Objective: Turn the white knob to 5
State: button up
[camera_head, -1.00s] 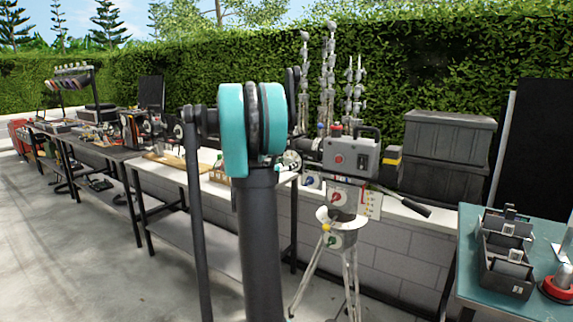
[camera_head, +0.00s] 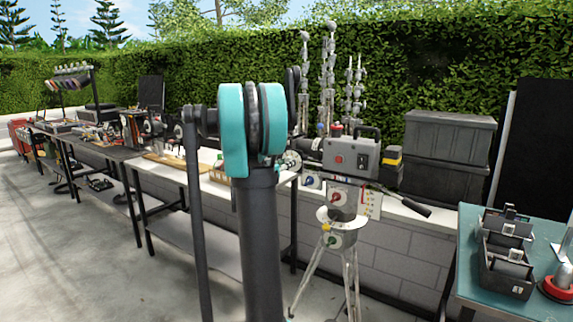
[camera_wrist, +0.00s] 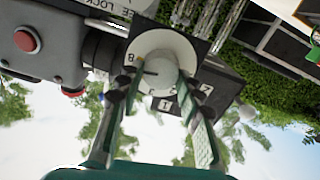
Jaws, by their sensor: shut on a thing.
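The white knob (camera_wrist: 158,71) is in the middle of the wrist view, on a round white dial (camera_wrist: 170,38) with black markings at its rim. An 8 shows near the left of the dial; the other digits are partly hidden or too small to read surely. My gripper (camera_wrist: 154,82) has one finger on each side of the knob and is shut on it. The fingers cover parts of the dial, and I cannot tell which number the knob points to. In the head view my arm hides my gripper and much of the area around the knob.
A grey box (camera_wrist: 62,42) with a red button (camera_wrist: 27,39) lies just left of the knob in the wrist view. It also stands on a tripod in the head view (camera_head: 349,146). A bench with dark crates (camera_head: 450,135) is behind. A teal table (camera_head: 470,222) stands right.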

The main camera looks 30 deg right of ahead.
jog(key=shift+w+n, duration=0.15)
jog(key=shift+n, duration=3.45)
jog(key=o, duration=1.2)
jog(key=shift+c, duration=0.2)
jog(key=shift+a, duration=0.15)
jog(key=v, duration=1.1)
jog(key=shift+s+a, duration=0.2)
jog(key=shift+a, duration=0.15)
jog(key=shift+f, duration=0.15)
